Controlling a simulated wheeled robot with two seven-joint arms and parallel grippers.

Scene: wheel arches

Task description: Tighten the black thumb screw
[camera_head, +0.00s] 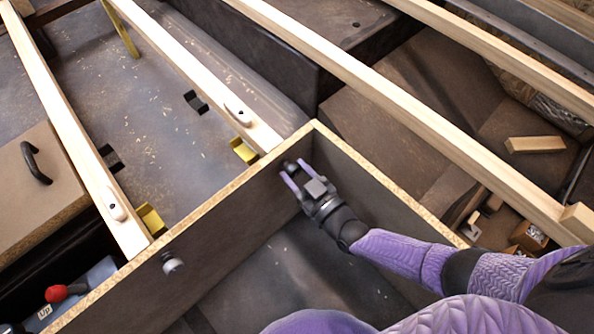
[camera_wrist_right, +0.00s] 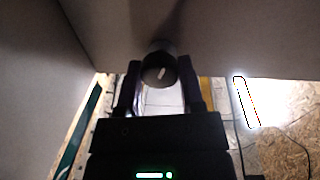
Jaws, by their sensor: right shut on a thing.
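The black thumb screw (camera_head: 289,166) sits on the inner face of the dark wooden panel (camera_head: 222,232), close to the corner. My right gripper (camera_head: 290,174) reaches it from the lower right and is shut on it. In the right wrist view the dark round knob of the screw (camera_wrist_right: 158,69), with a pale mark on its face, lies between the two fingers of the right gripper (camera_wrist_right: 159,82). The screw's shaft is hidden. My left gripper is not in view.
A silver knob (camera_head: 172,263) stands on the same panel, farther to the lower left. Pale wooden beams (camera_head: 455,135) cross above. A second panel (camera_head: 375,195) meets the first at the corner, beside my right forearm. A red knob (camera_head: 56,293) shows at lower left.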

